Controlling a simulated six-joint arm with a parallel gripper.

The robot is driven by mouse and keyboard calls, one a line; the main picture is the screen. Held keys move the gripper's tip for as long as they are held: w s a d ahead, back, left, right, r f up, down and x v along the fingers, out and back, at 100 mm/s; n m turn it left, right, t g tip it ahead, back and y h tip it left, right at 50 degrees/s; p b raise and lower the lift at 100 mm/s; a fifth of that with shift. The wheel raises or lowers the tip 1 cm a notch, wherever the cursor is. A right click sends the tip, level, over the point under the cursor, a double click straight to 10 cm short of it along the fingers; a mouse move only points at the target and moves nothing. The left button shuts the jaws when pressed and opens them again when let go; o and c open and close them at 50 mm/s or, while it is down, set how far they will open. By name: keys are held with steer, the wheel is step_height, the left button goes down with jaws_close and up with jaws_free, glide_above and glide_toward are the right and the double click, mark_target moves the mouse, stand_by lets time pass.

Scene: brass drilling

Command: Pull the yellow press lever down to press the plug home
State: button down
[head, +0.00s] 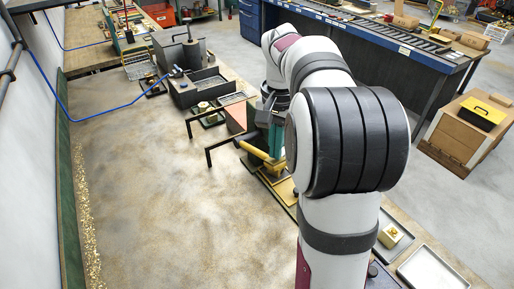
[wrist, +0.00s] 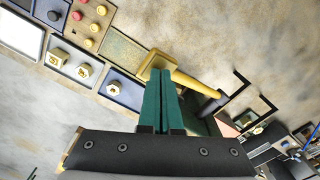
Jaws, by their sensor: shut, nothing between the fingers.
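The yellow press lever (head: 258,152) is in the middle of the head view, beside the bench's edge. It also shows in the wrist view (wrist: 190,78) as a yellow bar running to the right from a yellow block, with a dark piece near its far end. My gripper (wrist: 161,72) has two green fingers that lie side by side, shut with nothing between them. Their tips overlap the yellow block end in the wrist view; I cannot tell whether they touch. My gripper is partly hidden behind my arm in the head view (head: 276,138). I cannot make out the plug.
Black bracket frames (head: 207,122) stand left of the lever. A dark blue tray (wrist: 133,102) with a brass hex part lies near the fingers, and a tray of brass parts (wrist: 70,70) lies further left.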

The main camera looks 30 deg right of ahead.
step_height(320, 180, down, 8)
steer(key=s, duration=0.2)
stand_by(2.2)
steer(key=shift+f, duration=0.55)
steer(key=shift+a, duration=0.1)
stand_by(0.3)
step_height(320, 180, up, 18)
steer(key=shift+r, duration=0.15)
stand_by(1.5)
